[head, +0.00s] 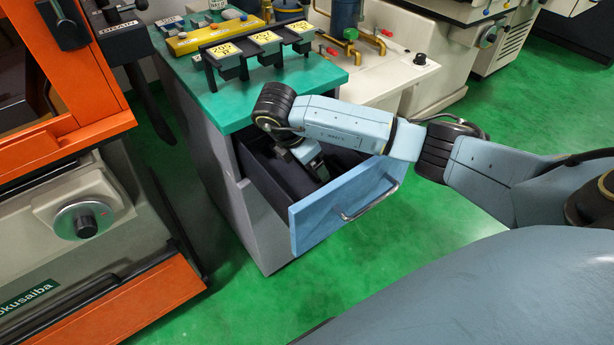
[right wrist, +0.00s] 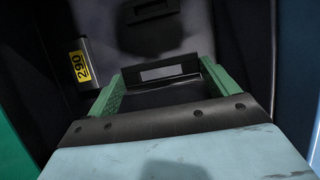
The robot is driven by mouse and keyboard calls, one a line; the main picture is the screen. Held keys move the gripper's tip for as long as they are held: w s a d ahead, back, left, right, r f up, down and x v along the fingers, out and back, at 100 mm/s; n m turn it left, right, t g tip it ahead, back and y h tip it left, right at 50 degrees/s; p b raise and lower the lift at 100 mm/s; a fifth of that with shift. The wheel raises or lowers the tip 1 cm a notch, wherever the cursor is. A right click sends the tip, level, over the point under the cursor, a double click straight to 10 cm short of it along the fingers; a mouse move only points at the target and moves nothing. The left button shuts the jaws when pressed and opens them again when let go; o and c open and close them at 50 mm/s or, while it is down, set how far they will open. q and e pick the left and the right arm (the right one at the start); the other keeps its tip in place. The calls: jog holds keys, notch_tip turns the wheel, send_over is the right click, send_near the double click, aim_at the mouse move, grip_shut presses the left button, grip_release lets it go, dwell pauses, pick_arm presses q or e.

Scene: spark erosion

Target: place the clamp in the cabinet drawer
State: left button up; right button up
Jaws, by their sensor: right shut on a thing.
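The cabinet drawer (head: 345,205) is pulled out, with a blue front and dark inside. My right arm reaches over its front, and my right gripper (head: 316,165) points down into it. In the right wrist view, the gripper's green fingers (right wrist: 163,82) are shut on a dark piece with a pale rectangular plate, which looks like the clamp (right wrist: 165,72). The clamp is inside or just above the drawer; I cannot tell whether it touches the bottom. In the head view it is mostly hidden by my wrist. My left gripper is in neither view.
A piece with a yellow 290 label (right wrist: 82,67) lies in the drawer at left. Another dark piece (right wrist: 150,10) is at the far end. The cabinet's green top (head: 235,100) bears yellow-labelled holders (head: 225,51). An orange machine (head: 80,100) stands at left.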

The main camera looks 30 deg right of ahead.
aim_at(313, 187)
notch_tip(313, 187, down, 7)
jog(key=shift+f+b, duration=0.15)
jog(key=shift+b, duration=0.55)
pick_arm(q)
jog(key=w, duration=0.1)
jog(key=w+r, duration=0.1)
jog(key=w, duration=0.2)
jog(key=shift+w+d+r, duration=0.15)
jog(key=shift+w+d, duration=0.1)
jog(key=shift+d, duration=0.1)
pick_arm(e)
jog(key=o, duration=1.1)
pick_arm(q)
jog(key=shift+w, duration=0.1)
pick_arm(e)
jog(key=shift+a, duration=0.1)
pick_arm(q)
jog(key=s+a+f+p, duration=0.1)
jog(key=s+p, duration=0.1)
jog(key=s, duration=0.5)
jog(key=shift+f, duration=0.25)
pick_arm(e)
jog(key=v, duration=1.2)
